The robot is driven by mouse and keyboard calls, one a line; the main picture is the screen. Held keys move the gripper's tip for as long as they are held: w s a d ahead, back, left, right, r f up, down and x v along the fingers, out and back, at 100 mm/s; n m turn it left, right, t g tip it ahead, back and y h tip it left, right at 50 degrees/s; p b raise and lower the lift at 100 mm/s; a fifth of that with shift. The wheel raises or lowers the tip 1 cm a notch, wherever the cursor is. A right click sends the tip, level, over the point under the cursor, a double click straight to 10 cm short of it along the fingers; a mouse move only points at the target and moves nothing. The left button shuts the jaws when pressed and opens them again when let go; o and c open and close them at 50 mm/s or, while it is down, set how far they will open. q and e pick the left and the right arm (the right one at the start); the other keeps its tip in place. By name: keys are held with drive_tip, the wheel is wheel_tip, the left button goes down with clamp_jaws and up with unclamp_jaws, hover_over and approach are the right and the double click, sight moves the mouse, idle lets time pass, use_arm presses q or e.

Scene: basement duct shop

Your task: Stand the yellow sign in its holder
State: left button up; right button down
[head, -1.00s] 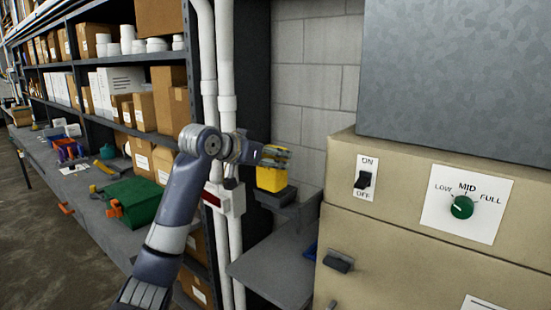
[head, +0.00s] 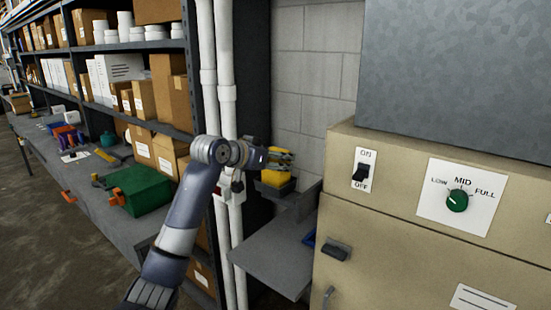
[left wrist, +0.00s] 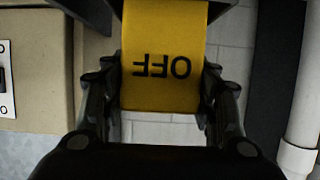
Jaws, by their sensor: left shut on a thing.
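The yellow sign (head: 279,182) is held upright by my left gripper (head: 281,158), which is shut on its upper part. In the left wrist view the sign (left wrist: 163,60) lies between the two fingers and shows the word OFF upside down. The dark grey holder (head: 272,191) is directly below it, beside the shelf by the wall. The sign's lower part is hidden behind the holder's front; I cannot tell whether it rests on the bottom. My right gripper is not in view.
A beige cabinet (head: 400,240) with an on/off switch (head: 361,173) and green knob (head: 457,201) stands to the right. White pipes (head: 227,110) run close to my left arm. A grey shelf (head: 270,258) below is mostly clear. A green box (head: 140,190) sits on the left bench.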

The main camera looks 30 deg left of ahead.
use_arm(q)
drive_tip(key=o, duration=1.1)
drive_tip(key=shift+f, duration=0.1)
drive_tip(key=shift+s+r, duration=0.2)
drive_tip(key=b+v, duration=0.4)
drive_tip(key=v, duration=0.7)
drive_tip(key=shift+s+a+r, duration=0.1)
drive_tip(key=shift+s+r, duration=0.1)
drive_tip(key=shift+s, duration=0.05)
